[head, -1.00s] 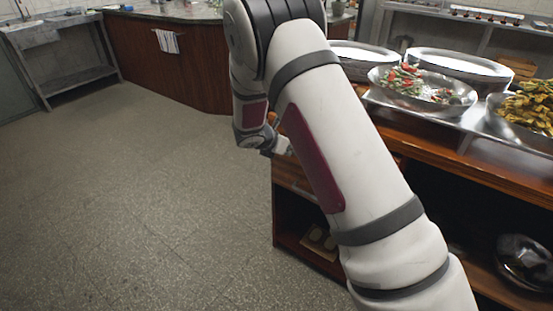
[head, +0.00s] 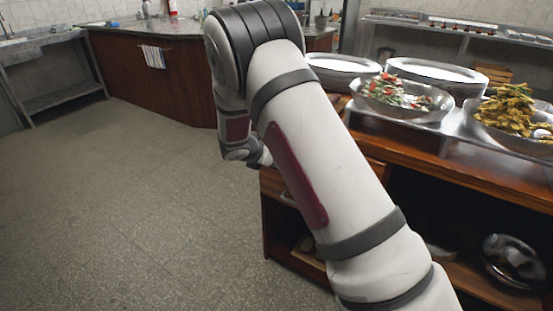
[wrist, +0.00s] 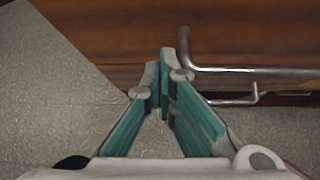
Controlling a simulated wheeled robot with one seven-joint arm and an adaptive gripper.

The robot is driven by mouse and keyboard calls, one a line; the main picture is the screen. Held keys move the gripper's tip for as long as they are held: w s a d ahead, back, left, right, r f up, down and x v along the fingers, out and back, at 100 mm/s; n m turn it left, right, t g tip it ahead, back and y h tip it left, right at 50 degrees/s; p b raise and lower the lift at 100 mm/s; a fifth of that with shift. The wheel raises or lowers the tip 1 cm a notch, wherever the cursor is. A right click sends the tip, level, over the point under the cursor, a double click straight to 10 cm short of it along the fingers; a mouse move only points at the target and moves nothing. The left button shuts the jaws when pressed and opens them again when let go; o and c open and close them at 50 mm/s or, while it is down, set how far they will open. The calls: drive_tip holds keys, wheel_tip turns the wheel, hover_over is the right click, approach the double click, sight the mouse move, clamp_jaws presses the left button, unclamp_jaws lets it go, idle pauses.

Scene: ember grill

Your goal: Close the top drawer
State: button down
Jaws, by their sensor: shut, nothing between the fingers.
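The wooden counter unit (head: 455,172) stands at the right in the head view, and my arm covers much of its drawer area. In the wrist view, a metal bar handle (wrist: 255,73) runs along the brown wooden front at the upper right. A second, smaller metal handle (wrist: 235,100) shows just below it. My gripper (wrist: 167,72) is shut and empty, its teal fingers together. Its tips are beside the left end of the upper handle; I cannot tell whether they touch. How far the top drawer stands out is hidden in the head view.
Metal bowls of food (head: 400,98) and stacked white plates (head: 437,72) stand on the counter. The lower shelf holds a shiny bowl (head: 512,258). The tiled floor (head: 130,210) at the left is clear. A counter with a hanging towel (head: 153,57) stands behind.

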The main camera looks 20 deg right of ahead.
drive_tip(key=a+f+p+v, duration=0.1)
drive_tip(key=v, duration=1)
drive_tip(key=s+d+r+m+g+y+p, duration=0.1)
drive_tip(key=s+d+r+m+p, duration=0.2)
drive_tip(key=s+r+m, duration=0.6)
drive_tip(key=s+d+r+m+g+y+p, duration=0.25)
drive_tip(key=s+r+m, duration=0.25)
drive_tip(key=s+r, duration=0.8)
drive_tip(key=s+a+r+m+y+p, duration=0.1)
drive_tip(key=s+a+r+m, duration=0.1)
drive_tip(key=s, duration=0.5)
drive_tip(key=s+a+r+m+t+y+p, duration=0.1)
drive_tip(key=s+r+m+y+p, duration=0.1)
drive_tip(key=s+m, duration=0.3)
drive_tip(key=s+a+r+m+t+y+p, duration=0.1)
drive_tip(key=s+a+r+m, duration=0.1)
drive_tip(key=s, duration=0.9)
drive_tip(key=shift+s+a+r+m+p, duration=0.25)
drive_tip(key=shift+r+m, duration=0.25)
drive_tip(key=shift+m, duration=0.6)
